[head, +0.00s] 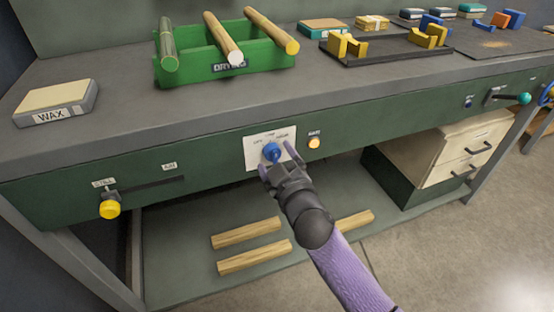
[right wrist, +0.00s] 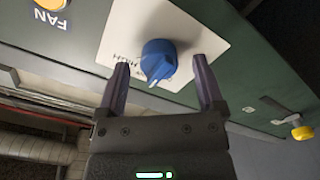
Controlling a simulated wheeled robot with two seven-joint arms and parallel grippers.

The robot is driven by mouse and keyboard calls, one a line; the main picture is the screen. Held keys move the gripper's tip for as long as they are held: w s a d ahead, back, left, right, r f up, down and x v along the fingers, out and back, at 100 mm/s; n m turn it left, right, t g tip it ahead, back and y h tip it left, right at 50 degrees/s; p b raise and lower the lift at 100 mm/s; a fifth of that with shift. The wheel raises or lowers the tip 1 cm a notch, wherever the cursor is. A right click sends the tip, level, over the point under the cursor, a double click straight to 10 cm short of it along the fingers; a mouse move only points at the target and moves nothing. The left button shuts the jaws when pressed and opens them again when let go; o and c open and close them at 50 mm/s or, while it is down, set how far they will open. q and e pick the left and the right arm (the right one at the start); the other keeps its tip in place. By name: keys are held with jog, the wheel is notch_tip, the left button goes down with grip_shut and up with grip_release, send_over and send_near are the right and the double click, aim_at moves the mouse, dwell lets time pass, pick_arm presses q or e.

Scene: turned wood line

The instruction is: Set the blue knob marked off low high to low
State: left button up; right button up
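The blue knob (head: 271,151) sits on a white label plate (head: 254,140) on the green front panel of the bench. In the right wrist view the knob (right wrist: 158,60) shows a white pointer mark on its side, and the plate's lettering is only partly visible. My right gripper (head: 276,168) is at the knob in the head view. In the right wrist view my right gripper (right wrist: 161,85) is open, with one finger on each side of the knob and visible gaps between. My left gripper is not in view.
An amber FAN button (head: 314,142) is close right of the plate. A yellow slider knob (head: 110,208) is at the panel's left. A teal-ended lever (head: 524,98) is at the right. The bench top holds a green tray (head: 190,75) and a WAX block (head: 56,103).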

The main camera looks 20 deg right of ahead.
jog(key=shift+s, duration=0.1)
jog(key=s+p, duration=0.3)
jog(key=s, duration=0.6)
jog(key=shift+s+d, duration=0.2)
jog(key=shift+s, duration=0.15)
